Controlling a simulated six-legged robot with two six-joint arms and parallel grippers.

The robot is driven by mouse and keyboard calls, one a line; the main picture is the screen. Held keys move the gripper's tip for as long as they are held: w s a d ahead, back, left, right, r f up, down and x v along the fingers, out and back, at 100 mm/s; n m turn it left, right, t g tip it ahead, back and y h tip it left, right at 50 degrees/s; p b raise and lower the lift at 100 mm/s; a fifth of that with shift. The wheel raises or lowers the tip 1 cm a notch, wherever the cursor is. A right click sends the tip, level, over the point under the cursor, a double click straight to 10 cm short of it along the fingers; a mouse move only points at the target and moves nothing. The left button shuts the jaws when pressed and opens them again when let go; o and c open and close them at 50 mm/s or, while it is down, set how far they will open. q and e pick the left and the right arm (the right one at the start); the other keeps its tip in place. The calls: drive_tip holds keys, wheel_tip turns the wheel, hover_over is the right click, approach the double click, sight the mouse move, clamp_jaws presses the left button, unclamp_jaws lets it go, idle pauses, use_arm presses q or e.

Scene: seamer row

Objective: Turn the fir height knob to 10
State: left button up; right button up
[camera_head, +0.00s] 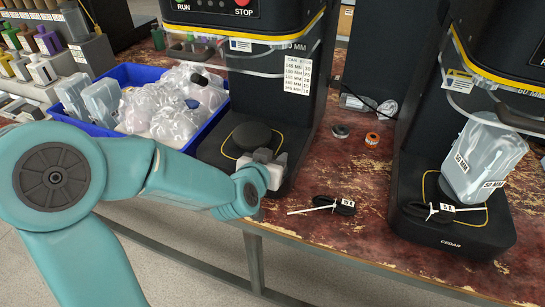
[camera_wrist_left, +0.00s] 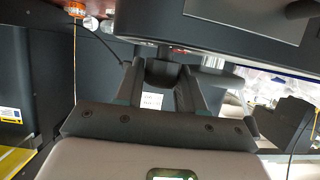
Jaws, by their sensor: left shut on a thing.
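The left seamer (camera_head: 335,35) stands behind my left arm. No name shows on it, so I cannot confirm it is the fir one. My left gripper (camera_head: 268,158) is at the front of its base, beside the round dark plate (camera_head: 252,136). In the left wrist view, the two fingers (camera_wrist_left: 160,88) are shut on a dark knob-like part (camera_wrist_left: 160,72). Its scale and pointer are hidden, so the setting cannot be read. A white can-height chart (camera_head: 298,74) is on the seamer. My right gripper is not in view.
The cedar seamer (camera_head: 449,232) stands at right with a clear bag (camera_head: 484,160) on it. A blue crate (camera_head: 133,72) of bagged items is at left.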

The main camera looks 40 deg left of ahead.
use_arm(q)
drive_tip(key=shift+d+r+n+g+y+p, duration=0.1)
drive_tip(key=shift+n+g+y+p, duration=0.1)
drive_tip(key=shift+n+y+p, duration=0.35)
drive_tip(key=shift+d+r+n+g+y+p, duration=0.1)
drive_tip(key=shift+n+g+y+p, duration=0.1)
drive_tip(key=shift+n+y+p, duration=0.35)
drive_tip(key=n+g+y+p, duration=0.2)
drive_tip(key=n+y+p, duration=0.1)
drive_tip(key=shift+a+y, duration=0.1)
drive_tip(key=shift+y, duration=0.2)
drive_tip(key=n+g+y+p, duration=0.2)
drive_tip(key=n+g+p, duration=0.1)
drive_tip(key=n+g+y+p, duration=0.2)
drive_tip(key=n+g+p, duration=0.1)
drive_tip(key=n+g, duration=0.1)
drive_tip(key=n+g+p, duration=0.1)
drive_tip(key=n+g, duration=0.1)
drive_tip(key=shift+g+p, duration=0.4)
drive_tip(key=shift+a+f+n+g+p, duration=0.15)
drive_tip(key=shift+n+g+p, duration=0.5)
drive_tip(key=shift+n+g, duration=0.95)
drive_tip(key=o, duration=0.9)
drive_tip(key=shift+o, duration=0.2)
